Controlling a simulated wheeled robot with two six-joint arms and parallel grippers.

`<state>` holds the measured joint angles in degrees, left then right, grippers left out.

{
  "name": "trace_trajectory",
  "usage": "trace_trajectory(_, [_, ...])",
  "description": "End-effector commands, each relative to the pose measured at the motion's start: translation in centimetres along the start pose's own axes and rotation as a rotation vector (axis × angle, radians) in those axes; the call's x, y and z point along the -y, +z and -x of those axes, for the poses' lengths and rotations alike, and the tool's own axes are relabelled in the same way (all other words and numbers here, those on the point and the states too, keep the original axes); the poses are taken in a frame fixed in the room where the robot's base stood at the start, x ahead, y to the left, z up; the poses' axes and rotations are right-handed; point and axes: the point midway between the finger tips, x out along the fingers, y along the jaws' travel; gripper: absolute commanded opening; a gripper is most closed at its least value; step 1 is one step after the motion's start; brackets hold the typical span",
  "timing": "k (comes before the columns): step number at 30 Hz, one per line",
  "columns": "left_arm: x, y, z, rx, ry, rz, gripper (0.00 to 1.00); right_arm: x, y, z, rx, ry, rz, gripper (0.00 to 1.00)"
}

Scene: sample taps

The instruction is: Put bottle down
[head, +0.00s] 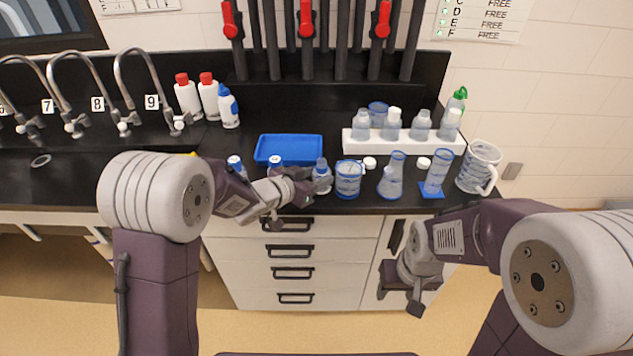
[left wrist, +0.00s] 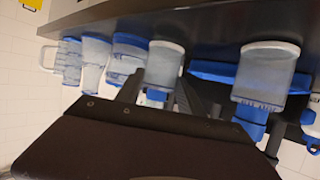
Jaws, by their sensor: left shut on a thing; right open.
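My left gripper (head: 306,187) is shut on a small clear bottle with a blue top (head: 322,176), at the counter's front edge, right of the blue tray (head: 289,137). In the left wrist view, which looks turned over, the held bottle (left wrist: 165,62) stands between the two dark fingers with its pale base toward the black counter (left wrist: 225,22). I cannot tell whether the base touches the counter. My right gripper (head: 402,288) is open and empty, low in front of the drawers.
Two similar bottles (head: 236,163) stand left of my left gripper, partly hidden by the arm. A beaker (head: 348,182), a flask (head: 391,180), a cylinder (head: 438,172) and a jug (head: 478,167) stand to the right. A white rack (head: 353,145) with bottles is behind.

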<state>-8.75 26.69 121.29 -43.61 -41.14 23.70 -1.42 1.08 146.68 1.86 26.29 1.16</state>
Motion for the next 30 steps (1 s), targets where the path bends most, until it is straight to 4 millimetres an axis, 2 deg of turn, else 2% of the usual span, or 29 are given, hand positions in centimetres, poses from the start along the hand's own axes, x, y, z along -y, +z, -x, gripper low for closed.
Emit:
trace_trajectory(1, [0.0, 0.8, -0.3, 0.001, 0.001, 0.0, 0.0, 0.0, 0.0, -0.4, 0.0, 0.0, 0.0, 0.52])
trace_trajectory(11, [0.0, 0.9, -0.4, -0.001, 0.0, -0.001, 0.0, 0.0, 0.1, -0.6, 0.0, 0.0, 0.0, 0.52])
trace_trajectory(12, [0.0, 1.0, -0.4, -0.001, 0.0, -0.001, 0.48, 0.0, 0.1, -0.6, 0.0, 0.0, 0.0, 0.52])
trace_trajectory(13, [0.0, 0.9, -0.4, -0.001, 0.0, -0.001, 0.54, 0.0, 0.1, -0.5, 0.0, 0.0, 0.0, 0.52])
trace_trajectory(25, [0.0, 0.3, 0.0, -0.001, 0.0, -0.001, 0.54, 0.0, 0.0, 0.0, 0.0, 0.0, 0.0, 0.52])
trace_trajectory(30, [0.1, 0.3, 3.0, -0.002, -0.003, -0.001, 0.54, 0.0, 0.0, 0.2, 0.0, 0.0, 0.0, 0.52])
